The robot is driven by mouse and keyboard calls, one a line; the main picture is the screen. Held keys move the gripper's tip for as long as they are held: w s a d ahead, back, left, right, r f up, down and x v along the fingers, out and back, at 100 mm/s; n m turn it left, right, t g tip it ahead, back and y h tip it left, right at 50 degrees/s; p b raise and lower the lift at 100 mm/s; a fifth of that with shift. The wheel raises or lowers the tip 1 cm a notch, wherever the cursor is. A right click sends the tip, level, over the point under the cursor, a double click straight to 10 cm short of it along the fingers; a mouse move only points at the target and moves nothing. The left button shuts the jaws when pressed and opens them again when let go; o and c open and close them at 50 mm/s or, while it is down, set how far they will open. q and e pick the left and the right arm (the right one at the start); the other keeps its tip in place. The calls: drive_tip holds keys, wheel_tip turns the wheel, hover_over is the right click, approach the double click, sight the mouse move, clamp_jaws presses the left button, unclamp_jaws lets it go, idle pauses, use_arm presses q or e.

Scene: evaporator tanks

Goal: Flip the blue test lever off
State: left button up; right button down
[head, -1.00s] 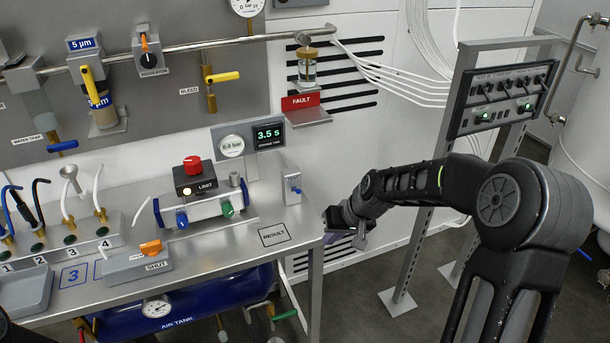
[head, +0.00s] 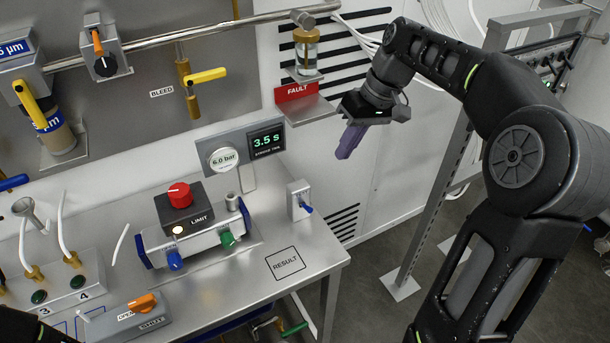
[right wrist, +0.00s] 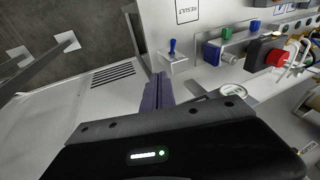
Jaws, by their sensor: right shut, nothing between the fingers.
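The blue test lever (head: 307,208) sticks out of a small grey box (head: 297,196) at the right end of the bench. In the head view it slants down to the right. In the right wrist view the blue lever (right wrist: 173,46) stands out from its box, just beyond my fingertips. My right gripper (head: 346,153) is shut and empty, with its purple fingers pointing down. It is to the right of the lever and higher in the picture, apart from it. The fingers also show in the right wrist view (right wrist: 157,92). My left gripper is out of view.
A grey FAULT shelf (head: 310,111) with a glass jar above it is close left of my right gripper. A valve block (head: 195,243) with blue and green knobs and a red-knobbed LIMIT box (head: 184,205) stand left of the lever. The RESULT square (head: 285,263) is bare.

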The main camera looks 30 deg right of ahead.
drive_tip(key=shift+s+r, duration=0.1)
drive_tip(key=shift+s, duration=0.05)
drive_tip(key=p, duration=0.1)
approach(306, 208)
drive_tip(key=w+d+f, duration=0.3)
drive_tip(key=a+f, duration=0.1)
drive_tip(key=s+a+f+p, duration=0.1)
drive_tip(key=a+f, duration=0.1)
drive_tip(key=shift+s+a+f, duration=0.1)
drive_tip(key=shift+s+a, duration=0.05)
drive_tip(key=shift+s, duration=0.05)
idle(0.4)
